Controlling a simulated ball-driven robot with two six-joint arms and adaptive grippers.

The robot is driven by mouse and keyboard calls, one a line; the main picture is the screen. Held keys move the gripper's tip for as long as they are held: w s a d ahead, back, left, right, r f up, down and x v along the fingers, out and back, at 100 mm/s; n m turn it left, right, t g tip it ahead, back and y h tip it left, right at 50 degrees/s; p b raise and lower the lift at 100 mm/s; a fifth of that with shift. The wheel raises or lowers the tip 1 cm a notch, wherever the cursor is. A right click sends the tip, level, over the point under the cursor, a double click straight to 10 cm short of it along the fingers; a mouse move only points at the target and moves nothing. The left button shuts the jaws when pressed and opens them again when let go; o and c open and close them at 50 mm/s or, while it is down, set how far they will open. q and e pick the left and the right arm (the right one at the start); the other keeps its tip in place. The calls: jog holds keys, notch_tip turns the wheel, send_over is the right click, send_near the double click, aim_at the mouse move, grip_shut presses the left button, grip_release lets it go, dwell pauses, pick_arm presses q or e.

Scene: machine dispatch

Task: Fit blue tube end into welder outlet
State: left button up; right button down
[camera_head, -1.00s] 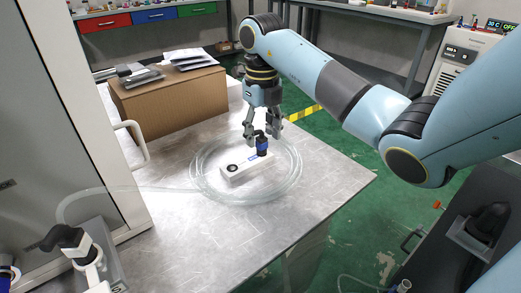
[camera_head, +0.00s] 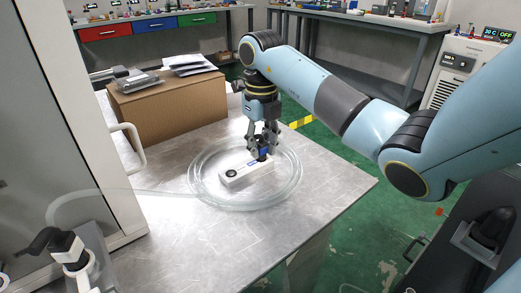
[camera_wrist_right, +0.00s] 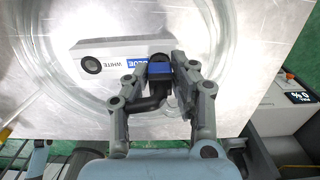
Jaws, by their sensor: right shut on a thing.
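The blue tube end (camera_head: 262,155), a black elbow with a blue collar, stands on the white holder block (camera_head: 236,176), at its BLUE label. It also shows in the right wrist view (camera_wrist_right: 159,70). My right gripper (camera_head: 262,146) is above the block, shut on the blue tube end from its sides. The block's WHITE spot shows a dark round hole (camera_wrist_right: 92,65). At the lower left of the head view, a black elbow with a white collar (camera_head: 66,246) sits on a grey fixture. I cannot tell whether the welder outlet is in view. My left gripper is not in view.
A clear coiled tube (camera_head: 205,193) lies around the block on the metal table (camera_head: 215,245), with a length running left. A cabinet with a white handle (camera_head: 131,145) is at left. The table's front is clear.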

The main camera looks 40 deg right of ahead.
jog(key=shift+r+p, duration=2.25)
jog(key=shift+r, duration=0.7)
jog(key=shift+r, duration=0.1)
jog(key=shift+r+p, duration=1.05)
jog(key=shift+r, duration=0.2)
jog(key=shift+f, duration=0.2)
